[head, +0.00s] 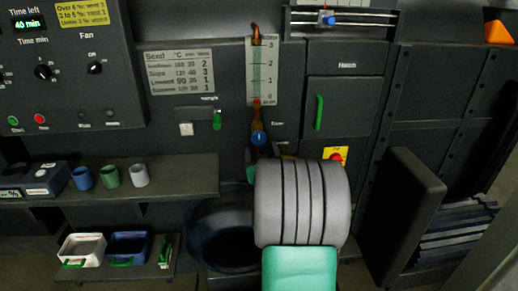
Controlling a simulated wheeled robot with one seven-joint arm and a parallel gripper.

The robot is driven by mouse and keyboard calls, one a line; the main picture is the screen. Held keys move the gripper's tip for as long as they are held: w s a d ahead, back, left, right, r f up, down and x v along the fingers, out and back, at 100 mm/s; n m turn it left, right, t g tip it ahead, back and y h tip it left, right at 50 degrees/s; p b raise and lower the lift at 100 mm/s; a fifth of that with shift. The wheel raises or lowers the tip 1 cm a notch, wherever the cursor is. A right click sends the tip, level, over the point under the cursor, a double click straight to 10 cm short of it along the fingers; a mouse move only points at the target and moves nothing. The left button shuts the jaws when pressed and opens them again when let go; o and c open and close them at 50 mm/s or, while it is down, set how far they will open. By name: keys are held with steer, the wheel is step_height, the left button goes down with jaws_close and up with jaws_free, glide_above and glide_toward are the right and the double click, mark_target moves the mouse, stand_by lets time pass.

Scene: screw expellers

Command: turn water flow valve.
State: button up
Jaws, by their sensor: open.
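The water flow valve looks to be the small round blue knob (258,138) on a copper-coloured pipe, left of a small label that seems to read "Flow". Above it stands a vertical gauge (262,72) marked 0 to 3, with a greenish tube and a red mark near the bottom. My ribbed grey and teal arm fills the lower middle, below and right of the knob. The pipe's lower end is partly hidden behind it. My gripper cannot be made out in this view.
A green handle (319,112) is on a panel door to the right. A red button on a yellow plate (336,157) is close above my arm. A shelf (185,178) with cups (110,175) juts out left. A dark open panel (402,215) stands right.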

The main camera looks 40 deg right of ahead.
mark_target(259, 140)
steer(key=x, duration=0.7)
steer(key=shift+w+d+r, duration=0.15)
steer(key=shift+w, duration=0.05)
steer(key=shift+c, duration=0.4)
steer(key=c, duration=1.3)
